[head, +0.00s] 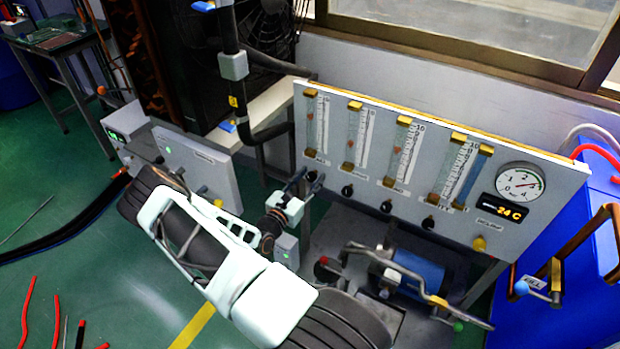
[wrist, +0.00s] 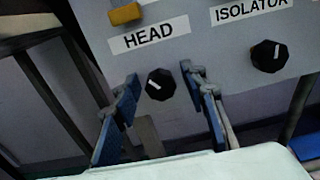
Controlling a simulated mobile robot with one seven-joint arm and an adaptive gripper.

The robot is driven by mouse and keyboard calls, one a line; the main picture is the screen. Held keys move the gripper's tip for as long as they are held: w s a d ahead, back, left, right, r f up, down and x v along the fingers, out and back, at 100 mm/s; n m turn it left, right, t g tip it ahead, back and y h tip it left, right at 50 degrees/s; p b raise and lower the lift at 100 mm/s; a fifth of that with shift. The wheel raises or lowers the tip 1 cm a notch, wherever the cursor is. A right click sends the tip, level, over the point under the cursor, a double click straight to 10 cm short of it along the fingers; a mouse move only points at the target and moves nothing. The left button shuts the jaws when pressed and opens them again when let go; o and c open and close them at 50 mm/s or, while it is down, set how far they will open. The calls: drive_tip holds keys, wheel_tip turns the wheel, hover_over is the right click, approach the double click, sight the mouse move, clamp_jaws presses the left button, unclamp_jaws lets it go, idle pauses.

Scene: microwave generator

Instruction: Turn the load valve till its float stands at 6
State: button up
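A grey panel (head: 465,140) carries several upright flow tubes with black knobs below. Their labels are too small to read in the head view, so I cannot tell which is the load valve. My gripper (head: 302,180) is at the leftmost knob (head: 312,176). In the wrist view my gripper (wrist: 160,78) is open, its blue-padded fingers either side of the black knob (wrist: 160,84) under the label HEAD (wrist: 149,35). A gap shows on both sides of that knob. The knob under ISOLATOR (wrist: 268,56) is to its right. No load label is in the wrist view.
A round dial (head: 520,183) and a 24 C display (head: 502,208) are at the panel's right. A blue motor-like unit (head: 418,270) with a bent metal handle stands below the panel. A blue box (head: 590,230) is at the far right.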

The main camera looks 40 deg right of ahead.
clamp_jaws()
drive_tip(key=shift+n, duration=0.3)
drive_tip(key=shift+o, duration=0.9)
unclamp_jaws()
drive_tip(key=v, duration=1.2)
drive_tip(key=shift+r, duration=0.1)
